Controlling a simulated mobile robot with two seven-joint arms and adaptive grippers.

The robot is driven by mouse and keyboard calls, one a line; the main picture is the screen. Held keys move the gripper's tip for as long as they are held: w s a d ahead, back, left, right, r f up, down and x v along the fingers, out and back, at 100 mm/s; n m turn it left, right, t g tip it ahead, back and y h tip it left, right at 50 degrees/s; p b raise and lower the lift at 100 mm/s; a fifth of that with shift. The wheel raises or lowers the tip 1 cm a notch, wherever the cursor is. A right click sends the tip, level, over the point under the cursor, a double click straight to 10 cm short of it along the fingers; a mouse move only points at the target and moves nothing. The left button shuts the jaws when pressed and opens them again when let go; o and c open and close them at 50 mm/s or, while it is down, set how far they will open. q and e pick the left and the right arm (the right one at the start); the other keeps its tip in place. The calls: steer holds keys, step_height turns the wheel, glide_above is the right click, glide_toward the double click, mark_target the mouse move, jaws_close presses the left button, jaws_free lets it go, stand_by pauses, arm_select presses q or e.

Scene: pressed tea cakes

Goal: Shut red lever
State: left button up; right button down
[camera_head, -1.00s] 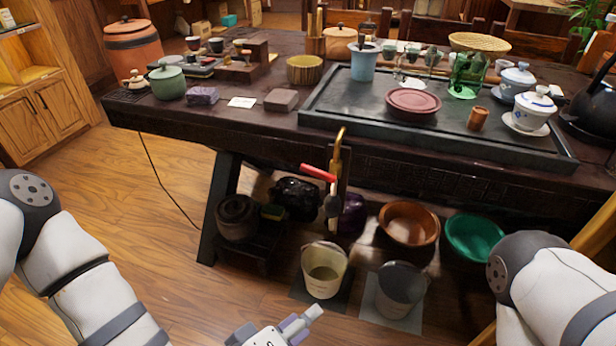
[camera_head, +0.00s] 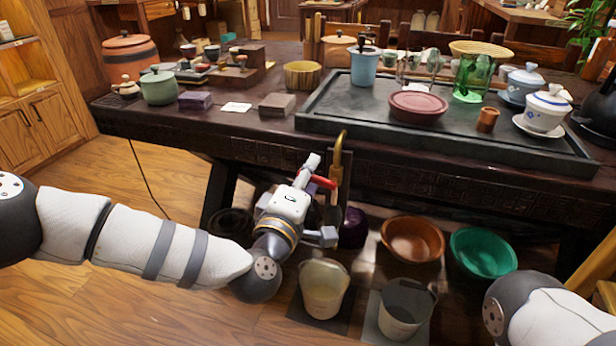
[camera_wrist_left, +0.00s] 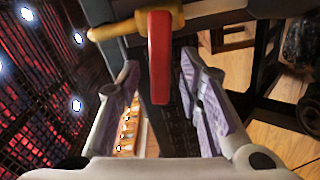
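The red lever (camera_head: 323,182) sits on the brass tap (camera_head: 338,152) at the table's front edge. In the head view my left gripper (camera_head: 320,198) is at the lever and hides part of it. In the left wrist view the red lever (camera_wrist_left: 160,55) lies between the two spread fingers of the gripper (camera_wrist_left: 160,80), with a visible gap on each side. The brass tap (camera_wrist_left: 125,28) crosses behind the lever there. The left gripper is open. My right gripper is out of view; only part of my right arm shows at the lower right.
A cream bucket (camera_head: 325,285) stands on the floor below the tap, with a grey bucket (camera_head: 405,308) to its right. A brown bowl (camera_head: 412,240) and a green bowl (camera_head: 482,252) are under the table. A black tea tray (camera_head: 350,122) lies above on the tabletop.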

arm_select(q)
jaws_close()
steer(key=shift+f+n+b, duration=0.4)
steer(key=shift+n, duration=0.1)
steer(key=shift+f+n+b, duration=0.25)
steer(key=shift+n+b, duration=0.2)
steer(key=shift+n, duration=0.45)
steer(key=shift+r, duration=0.1)
jaws_free()
steer(key=v, duration=1.2)
